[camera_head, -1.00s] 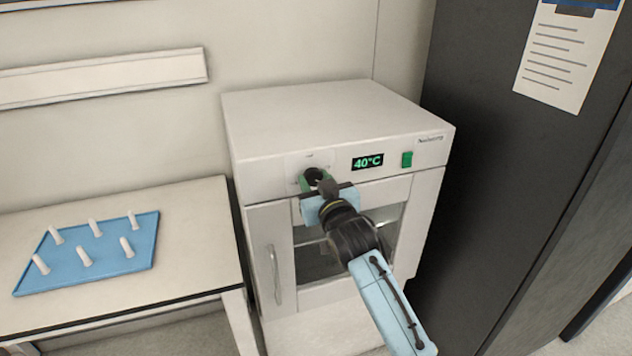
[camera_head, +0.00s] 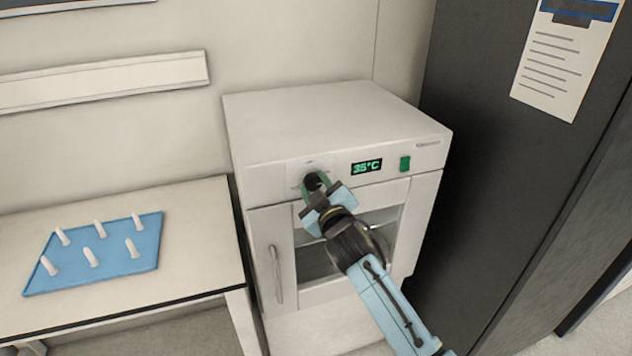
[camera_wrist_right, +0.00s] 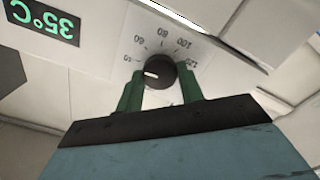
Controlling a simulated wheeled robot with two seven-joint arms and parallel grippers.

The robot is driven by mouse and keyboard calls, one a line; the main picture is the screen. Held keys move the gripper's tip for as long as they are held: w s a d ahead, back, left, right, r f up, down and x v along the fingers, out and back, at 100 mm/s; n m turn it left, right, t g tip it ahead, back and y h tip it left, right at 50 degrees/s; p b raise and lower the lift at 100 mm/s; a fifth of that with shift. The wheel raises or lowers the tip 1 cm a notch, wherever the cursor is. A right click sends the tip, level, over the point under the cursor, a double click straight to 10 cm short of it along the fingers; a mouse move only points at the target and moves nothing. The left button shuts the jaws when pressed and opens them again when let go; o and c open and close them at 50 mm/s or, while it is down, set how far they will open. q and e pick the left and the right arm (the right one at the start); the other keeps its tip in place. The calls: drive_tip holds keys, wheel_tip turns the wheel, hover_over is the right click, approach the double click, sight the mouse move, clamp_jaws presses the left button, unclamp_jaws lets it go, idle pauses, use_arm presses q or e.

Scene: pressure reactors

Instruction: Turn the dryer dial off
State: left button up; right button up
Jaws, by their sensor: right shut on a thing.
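The dryer (camera_head: 330,125) is a white box with a glass-windowed door. Its black dial (camera_head: 313,180) sits at the left of the front panel. The green-lit display (camera_head: 366,167) reads 35°C. My right gripper (camera_head: 314,186) is shut on the dial, with its green fingers on either side of the knob. In the right wrist view the dial (camera_wrist_right: 155,74) shows a white pointer mark and a printed scale around it, and the gripper (camera_wrist_right: 160,90) holds it between its fingertips. The display (camera_wrist_right: 45,20) appears upside down there. My left gripper is not in view.
A green switch (camera_head: 405,163) is right of the display. The door handle (camera_head: 275,274) is at the lower left of the dryer. A table (camera_head: 200,200) at left bears a blue tray (camera_head: 150,262) with several white pegs. A dark cabinet (camera_head: 500,170) stands close on the right.

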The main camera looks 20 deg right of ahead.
drive_tip(key=n+p, duration=0.1)
drive_tip(key=n, duration=0.2)
drive_tip(key=shift+n, duration=0.4)
drive_tip(key=n+p, duration=0.1)
drive_tip(key=n, duration=0.3)
drive_tip(key=shift+n, duration=0.3)
drive_tip(key=n+p, duration=0.1)
drive_tip(key=n, duration=0.3)
drive_tip(key=shift+n+p, duration=0.75)
drive_tip(key=shift+n, duration=1.65)
drive_tip(key=o, duration=1)
drive_tip(key=s, duration=1.3)
drive_tip(key=shift+s+d, duration=0.2)
drive_tip(key=shift+d, duration=0.05)
